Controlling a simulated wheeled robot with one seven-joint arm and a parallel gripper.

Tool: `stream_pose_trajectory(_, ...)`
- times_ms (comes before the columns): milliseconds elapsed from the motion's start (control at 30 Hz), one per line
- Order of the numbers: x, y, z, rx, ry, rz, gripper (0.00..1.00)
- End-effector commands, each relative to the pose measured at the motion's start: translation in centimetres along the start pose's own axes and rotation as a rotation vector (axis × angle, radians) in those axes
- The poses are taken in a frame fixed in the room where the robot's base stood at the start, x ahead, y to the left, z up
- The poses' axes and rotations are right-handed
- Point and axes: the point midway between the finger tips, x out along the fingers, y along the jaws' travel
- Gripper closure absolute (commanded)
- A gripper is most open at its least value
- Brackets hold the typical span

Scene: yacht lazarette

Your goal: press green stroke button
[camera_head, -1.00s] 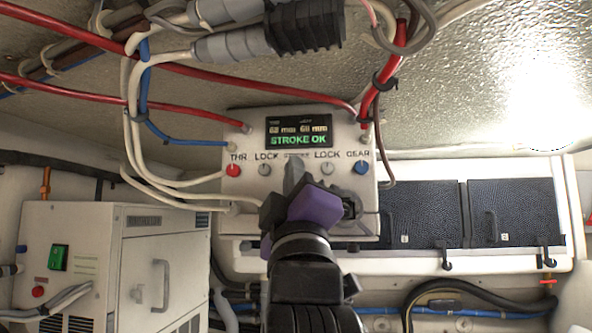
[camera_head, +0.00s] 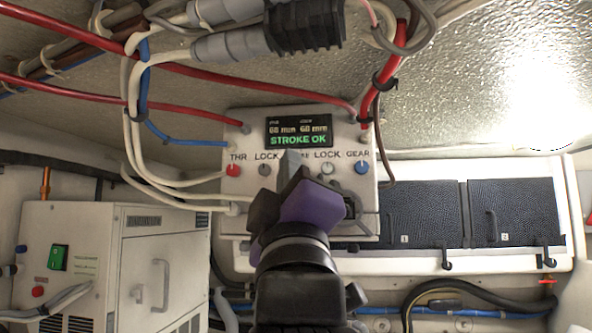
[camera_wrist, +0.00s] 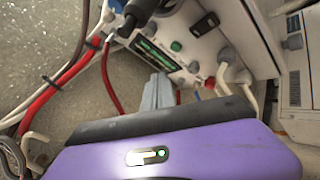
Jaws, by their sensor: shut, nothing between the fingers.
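The white control panel (camera_head: 235,215) has a display (camera_head: 299,130) reading STROKE OK, with 60-something mm figures above in small type. A round green button (camera_wrist: 176,46) shows on the panel in the wrist view, apart from my fingertips in the picture. In the head view my gripper hides the panel's middle, between the two LOCK knobs, and covers part of the centre label. My gripper (camera_head: 291,160) is shut and empty, its fingertips pointing up just below the display. Its grey fingers also show in the wrist view (camera_wrist: 158,92). I cannot tell whether they touch the panel.
A red THR knob (camera_head: 233,170), grey LOCK knobs (camera_head: 264,170) and a blue GEAR knob (camera_head: 361,168) flank my gripper. Red cables (camera_head: 250,80) and white cables run above and left. A white box (camera_head: 165,270) with a green rocker switch (camera_head: 58,257) stands left.

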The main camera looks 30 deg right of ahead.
Motion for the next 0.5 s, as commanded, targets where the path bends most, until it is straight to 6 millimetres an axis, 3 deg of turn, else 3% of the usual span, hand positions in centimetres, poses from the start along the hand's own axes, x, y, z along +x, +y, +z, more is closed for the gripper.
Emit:
stream_pose_trajectory(200, -1.2, 0.8, -0.9, 0.000, 0.001, 0.000, 1.00)
stream_pose_trajectory(500, -1.3, 0.9, -1.0, -0.001, 0.000, 0.000, 1.00)
